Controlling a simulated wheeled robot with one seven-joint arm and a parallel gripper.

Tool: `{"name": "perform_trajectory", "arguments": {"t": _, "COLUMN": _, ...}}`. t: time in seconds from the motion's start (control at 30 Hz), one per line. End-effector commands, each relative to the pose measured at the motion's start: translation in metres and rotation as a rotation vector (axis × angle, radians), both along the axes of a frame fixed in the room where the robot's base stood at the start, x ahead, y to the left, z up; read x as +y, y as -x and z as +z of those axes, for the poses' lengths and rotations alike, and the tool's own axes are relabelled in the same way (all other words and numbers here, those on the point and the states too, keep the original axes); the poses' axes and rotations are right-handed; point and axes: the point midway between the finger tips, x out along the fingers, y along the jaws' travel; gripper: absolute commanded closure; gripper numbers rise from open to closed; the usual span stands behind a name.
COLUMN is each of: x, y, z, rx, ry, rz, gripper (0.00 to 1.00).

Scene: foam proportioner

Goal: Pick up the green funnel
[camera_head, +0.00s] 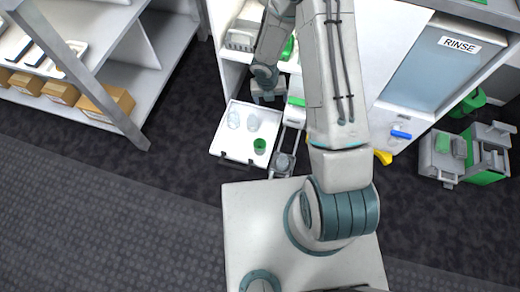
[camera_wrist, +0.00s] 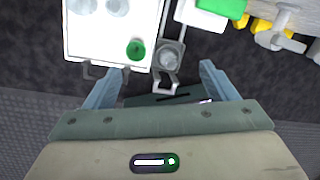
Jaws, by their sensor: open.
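A small round green item, apparently the green funnel (camera_head: 259,145), sits in the lower right corner of a white tray (camera_head: 228,152). In the wrist view the green funnel (camera_wrist: 135,49) shows from above, with a dark opening, near the tray's edge. My gripper (camera_head: 268,97) is beyond the tray's far edge in the head view, apart from the funnel. The funnel lies ahead of the fingers, left of centre.
Two pale translucent vessels (camera_head: 243,122) share the tray. A grey bracket with a round piece (camera_wrist: 170,56) stands close right of the funnel. A green-topped box (camera_wrist: 222,8) and yellow fittings (camera_wrist: 272,36) are farther right. A shelf with cartons (camera_head: 105,100) stands left; the dark floor between is clear.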

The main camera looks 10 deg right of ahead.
Motion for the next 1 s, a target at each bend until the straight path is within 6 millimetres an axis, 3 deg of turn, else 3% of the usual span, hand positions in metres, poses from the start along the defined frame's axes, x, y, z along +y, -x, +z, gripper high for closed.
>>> {"name": "perform_trajectory", "arguments": {"t": 0.03, "x": 0.008, "y": 0.006, "z": -0.042, "rx": 0.036, "ry": -0.012, "rz": 0.111, "gripper": 0.21}}
{"name": "perform_trajectory", "arguments": {"t": 0.1, "x": 0.019, "y": 0.012, "z": -0.078, "rx": 0.072, "ry": -0.03, "rz": 0.264, "gripper": 0.21}}
{"name": "perform_trajectory", "arguments": {"t": 0.2, "x": 0.03, "y": 0.022, "z": -0.118, "rx": 0.108, "ry": -0.056, "rz": 0.444, "gripper": 0.21}}
{"name": "perform_trajectory", "arguments": {"t": 0.3, "x": 0.039, "y": 0.031, "z": -0.144, "rx": 0.132, "ry": -0.078, "rz": 0.568, "gripper": 0.21}}
{"name": "perform_trajectory", "arguments": {"t": 0.53, "x": 0.045, "y": 0.038, "z": -0.178, "rx": 0.147, "ry": -0.095, "rz": 0.665, "gripper": 0.21}}
{"name": "perform_trajectory", "arguments": {"t": 0.8, "x": 0.045, "y": 0.038, "z": -0.23, "rx": 0.146, "ry": -0.094, "rz": 0.664, "gripper": 0.21}}
{"name": "perform_trajectory", "arguments": {"t": 1.0, "x": 0.045, "y": 0.037, "z": -0.246, "rx": 0.145, "ry": -0.094, "rz": 0.661, "gripper": 0.21}}
